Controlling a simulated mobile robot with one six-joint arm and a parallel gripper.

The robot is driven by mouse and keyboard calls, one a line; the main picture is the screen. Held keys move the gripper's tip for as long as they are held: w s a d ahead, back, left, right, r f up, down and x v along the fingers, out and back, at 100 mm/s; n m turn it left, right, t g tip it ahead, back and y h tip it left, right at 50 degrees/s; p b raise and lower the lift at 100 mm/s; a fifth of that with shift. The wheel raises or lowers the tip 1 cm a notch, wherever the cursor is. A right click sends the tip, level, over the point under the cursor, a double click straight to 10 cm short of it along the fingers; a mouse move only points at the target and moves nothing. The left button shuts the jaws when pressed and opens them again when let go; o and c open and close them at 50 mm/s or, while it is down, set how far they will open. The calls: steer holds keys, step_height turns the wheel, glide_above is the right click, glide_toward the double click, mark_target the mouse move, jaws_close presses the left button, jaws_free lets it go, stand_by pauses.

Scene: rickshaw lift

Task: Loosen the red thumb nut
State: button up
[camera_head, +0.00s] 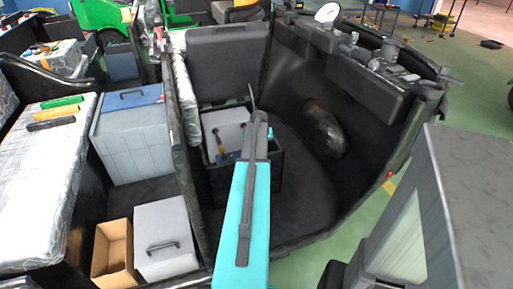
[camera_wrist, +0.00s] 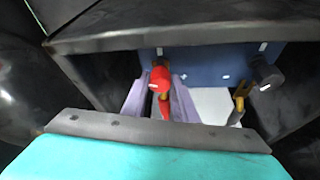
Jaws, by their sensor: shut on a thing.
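The red thumb nut (camera_wrist: 161,77) shows in the wrist view, at the front of a blue battery face (camera_wrist: 215,66). My gripper (camera_wrist: 160,88) has one pale purple finger on each side of the nut and is shut on it. A red piece hangs just below the nut, between the fingers. A black thumb nut (camera_wrist: 267,73) with a brass-coloured terminal (camera_wrist: 241,92) sits to the right, apart from the fingers. In the head view my teal arm reaches into the open dark compartment (camera_head: 275,165); the red nut is hidden there.
Dark compartment walls (camera_wrist: 95,85) stand close around the battery. In the head view, a grey-blue box (camera_head: 132,140), a smaller grey box (camera_head: 163,235) and an open cardboard box (camera_head: 112,250) stand to the left. Screwdrivers (camera_head: 55,113) lie on the seat at far left.

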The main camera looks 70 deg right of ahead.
steer(key=n, duration=0.1)
steer(key=n+t+y, duration=0.1)
steer(key=n, duration=0.3)
steer(key=shift+s+d+f, duration=0.1)
steer(key=shift+s+d, duration=0.05)
steer(key=shift+s, duration=0.1)
steer(key=n+t+y, duration=0.1)
steer(key=n, duration=0.2)
steer(key=shift+d+n+y, duration=0.1)
steer(key=shift+n+y, duration=0.2)
steer(key=shift+n+y+b, duration=0.35)
steer(key=shift+n+y, duration=0.05)
steer(key=shift+n, duration=0.7)
steer(key=o, duration=1.1)
steer(key=shift+c, duration=0.2)
steer(key=shift+r+t, duration=0.2)
steer(key=shift+t, duration=0.1)
steer(key=v, duration=1.3)
steer(key=shift+r, duration=0.3)
